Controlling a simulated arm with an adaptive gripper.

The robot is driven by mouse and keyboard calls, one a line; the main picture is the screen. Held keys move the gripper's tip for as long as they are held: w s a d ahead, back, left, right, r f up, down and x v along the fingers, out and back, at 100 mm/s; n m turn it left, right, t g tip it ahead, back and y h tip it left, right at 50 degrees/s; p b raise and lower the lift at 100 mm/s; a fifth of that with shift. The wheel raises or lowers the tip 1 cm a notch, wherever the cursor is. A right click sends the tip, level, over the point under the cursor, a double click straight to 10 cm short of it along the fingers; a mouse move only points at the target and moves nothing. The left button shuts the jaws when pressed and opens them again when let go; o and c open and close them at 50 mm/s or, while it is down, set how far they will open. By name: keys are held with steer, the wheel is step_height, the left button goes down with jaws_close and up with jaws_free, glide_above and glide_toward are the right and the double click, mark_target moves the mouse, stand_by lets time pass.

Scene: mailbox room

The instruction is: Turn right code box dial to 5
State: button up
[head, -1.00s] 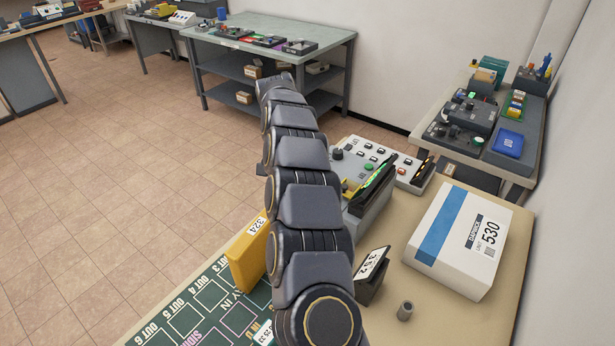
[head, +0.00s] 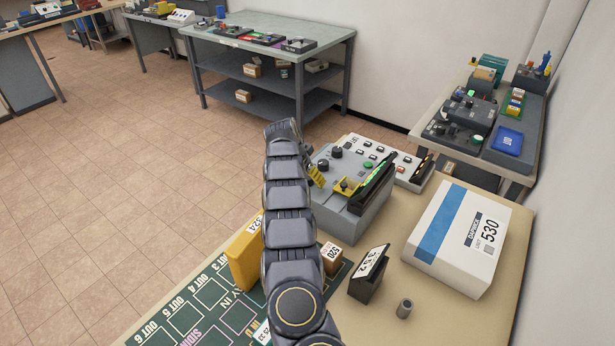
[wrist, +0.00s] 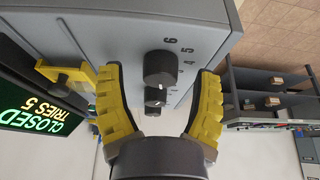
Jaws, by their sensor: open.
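The grey code box (head: 349,226) stands on the table, with two black dials, the farther one (head: 336,153) and the nearer one (head: 322,165). In the wrist view a large black dial (wrist: 158,68) sits between my gripper's spread yellow fingers, with numerals including 6, 5 and 4 beside it. A second black dial (wrist: 155,97) appears just below it. I cannot tell the dial's setting. My gripper (wrist: 160,76) is open, its fingers on both sides of the dial without visible contact. In the head view my arm hides most of it. The box screen (wrist: 37,108) reads "CLOSED TRIES 5".
A yellow handle (head: 347,187) sits beside the screen on the box. A white-topped panel (head: 402,163) stands just behind. A yellow 324 block (head: 244,258), a 352 stand (head: 368,276) and a white 530 parcel (head: 459,239) are on the table.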

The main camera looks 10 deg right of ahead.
steer(key=shift+f, duration=0.1)
jaws_close()
stand_by(0.4)
steer(key=n+y, duration=0.1)
steer(key=n, duration=0.2)
steer(key=n+t+y, duration=0.1)
steer(key=n, duration=0.2)
steer(key=shift+d, duration=0.15)
steer(key=n+y, duration=0.1)
steer(key=n, duration=0.3)
steer(key=shift+f+n+y, duration=0.1)
steer(key=shift+n+y, duration=0.3)
steer(key=n+y, duration=0.1)
steer(key=n, duration=0.1)
steer(key=n+y, duration=0.1)
steer(key=n, duration=0.2)
steer(key=shift+g, duration=0.3)
steer(key=shift+n+g+y, duration=0.6)
steer(key=shift+n, duration=1.8)
